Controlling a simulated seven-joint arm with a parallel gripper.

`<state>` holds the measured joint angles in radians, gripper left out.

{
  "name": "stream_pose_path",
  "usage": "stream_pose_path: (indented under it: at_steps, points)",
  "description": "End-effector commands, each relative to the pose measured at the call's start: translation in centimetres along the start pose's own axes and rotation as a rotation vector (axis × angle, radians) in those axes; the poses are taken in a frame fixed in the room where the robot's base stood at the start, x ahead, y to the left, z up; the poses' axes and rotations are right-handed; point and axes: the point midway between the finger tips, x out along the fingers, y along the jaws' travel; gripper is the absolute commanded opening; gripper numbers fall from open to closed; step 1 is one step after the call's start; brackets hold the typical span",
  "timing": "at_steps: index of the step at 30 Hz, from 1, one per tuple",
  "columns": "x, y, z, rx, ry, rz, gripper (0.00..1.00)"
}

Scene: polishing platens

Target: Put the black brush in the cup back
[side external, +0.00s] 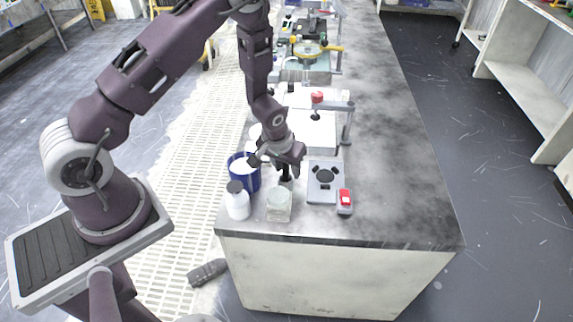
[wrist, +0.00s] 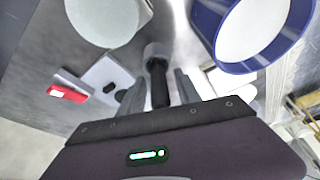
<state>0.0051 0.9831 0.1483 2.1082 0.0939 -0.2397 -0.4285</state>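The black brush shows in the wrist view (wrist: 159,88) as a dark handle with a grey end, pointing away from my gripper. In the side view its dark lower part (side external: 286,175) shows just below my gripper, roughly upright over the bench. My gripper (side external: 286,163) points down; in the wrist view its two grey fingers (wrist: 160,95) stand on either side of the handle, with narrow gaps visible, so it looks open around the brush. The blue cup (side external: 236,175), with a pale inside, stands just left of my gripper; its blue rim (wrist: 205,38) is at top right in the wrist view.
A white bottle with a dark cap (side external: 238,205) and a translucent jar (side external: 278,207) stand near the bench's front edge. A grey plate with a black disc (side external: 323,192) and a red switch (side external: 345,197) lie right of my gripper. The bench's right side (side external: 395,150) is clear.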

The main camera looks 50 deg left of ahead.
Motion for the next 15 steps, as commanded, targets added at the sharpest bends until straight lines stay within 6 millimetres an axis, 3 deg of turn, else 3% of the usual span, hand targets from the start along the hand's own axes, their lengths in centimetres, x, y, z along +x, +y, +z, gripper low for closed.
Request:
stream_pose_path:
  at_steps: [5, 15]
  points:
    - [-2.4, 0.0, -0.2, -0.001, 0.004, 0.002, 0.40]
    - [-10.2, 0.1, -0.1, 0.000, 0.003, 0.003, 0.40]
